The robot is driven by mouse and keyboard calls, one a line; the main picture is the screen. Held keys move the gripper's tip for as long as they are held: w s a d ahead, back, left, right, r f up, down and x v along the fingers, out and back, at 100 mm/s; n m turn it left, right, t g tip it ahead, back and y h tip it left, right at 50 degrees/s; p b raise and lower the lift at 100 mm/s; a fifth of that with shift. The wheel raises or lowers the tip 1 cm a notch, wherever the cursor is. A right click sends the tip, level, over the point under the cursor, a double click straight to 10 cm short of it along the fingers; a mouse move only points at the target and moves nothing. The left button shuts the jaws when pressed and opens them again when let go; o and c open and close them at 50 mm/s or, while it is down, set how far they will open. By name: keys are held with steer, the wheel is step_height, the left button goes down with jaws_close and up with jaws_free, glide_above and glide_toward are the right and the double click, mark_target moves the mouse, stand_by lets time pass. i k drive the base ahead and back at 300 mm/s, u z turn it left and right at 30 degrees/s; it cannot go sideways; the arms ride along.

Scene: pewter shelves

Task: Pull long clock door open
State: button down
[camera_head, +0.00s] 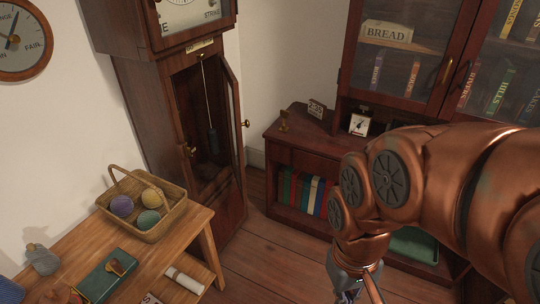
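The long clock (150,110) is a tall dark wooden case against the wall, with its dial partly cut off at the top. Its narrow glazed door (232,110) stands open on the right side of the case, angled out from the opening. A brass knob (245,124) sticks out from the door. The pendulum (211,135) hangs visible inside. My gripper (357,292) is at the bottom edge, right of the clock and well apart from the door. Its fingertips are partly cut off, so its opening is unclear.
A wooden table (195,232) with a yarn basket (170,219) stands in front of the clock at left. A low bookcase (285,160) and glazed cabinet (345,85) stand at right. Bare floor (262,262) lies between table and my arm.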

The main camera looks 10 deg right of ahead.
mark_target(233, 112)
steer(key=z, duration=0.65)
steer(key=i, duration=0.45)
steer(key=u, duration=2.85)
